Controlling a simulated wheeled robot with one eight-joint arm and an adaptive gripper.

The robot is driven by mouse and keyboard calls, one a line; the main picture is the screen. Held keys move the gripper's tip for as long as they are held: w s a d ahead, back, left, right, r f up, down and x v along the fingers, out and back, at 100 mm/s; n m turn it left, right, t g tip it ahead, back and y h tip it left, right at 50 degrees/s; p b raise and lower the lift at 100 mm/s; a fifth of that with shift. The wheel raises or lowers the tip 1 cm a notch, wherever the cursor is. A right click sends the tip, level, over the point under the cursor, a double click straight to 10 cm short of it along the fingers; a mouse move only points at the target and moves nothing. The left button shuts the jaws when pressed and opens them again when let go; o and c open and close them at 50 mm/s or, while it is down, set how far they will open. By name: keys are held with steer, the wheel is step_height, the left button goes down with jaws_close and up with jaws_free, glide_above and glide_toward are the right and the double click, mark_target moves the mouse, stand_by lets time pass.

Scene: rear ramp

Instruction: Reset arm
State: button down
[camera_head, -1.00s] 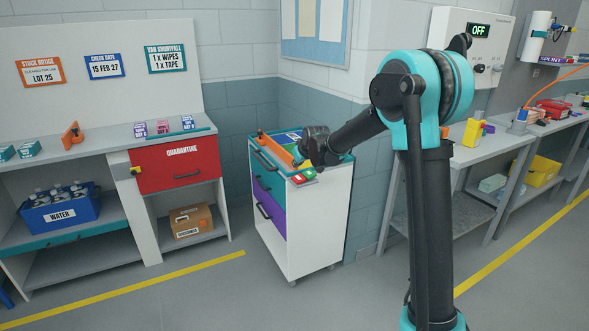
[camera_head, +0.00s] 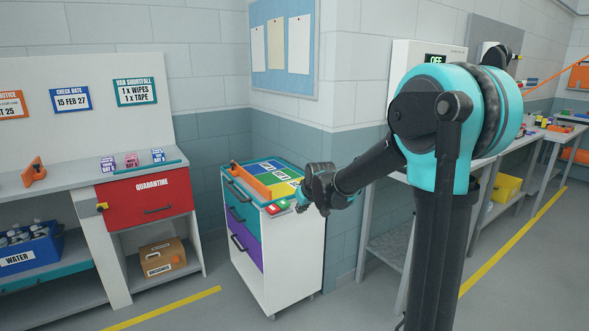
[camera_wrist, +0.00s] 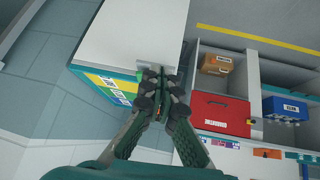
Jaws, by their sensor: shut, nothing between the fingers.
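My gripper (camera_head: 303,207) hangs beside the right front corner of the small drawer cart (camera_head: 296,262) in the head view. In the wrist view my gripper (camera_wrist: 158,76) has its fingers together and empty, seen against the cart's white side (camera_wrist: 128,32). My arm is bent, with the upper joint raised at the right of the head view and the forearm reaching left and down. I cannot tell from these views how far the fingertips are from the cart.
The cart top carries an orange divider (camera_head: 250,182) and small red and green items (camera_head: 277,208). The bench with the red quarantine drawer (camera_head: 148,195) stands left, a grey workbench (camera_head: 390,235) right. Open floor (camera_head: 225,312) lies in front.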

steer(key=s+d+f+m+g+h, duration=0.1)
steer(key=s+d+f, duration=0.3)
steer(key=s, duration=0.6)
steer(key=s+d+f+m+g, duration=0.1)
steer(key=s+d+f, duration=0.3)
steer(key=s+d, duration=0.4)
steer(key=s+d+f+m+g+h, duration=0.1)
steer(key=s+d+f+m, duration=0.2)
steer(key=s, duration=1.1)
steer(key=d, duration=0.3)
steer(key=shift+s+f+h, duration=0.2)
steer(key=shift+f+h, duration=0.1)
steer(key=shift+f, duration=0.1)
steer(key=c, duration=2.3)
jaws_free()
steer(key=shift+d, duration=0.1)
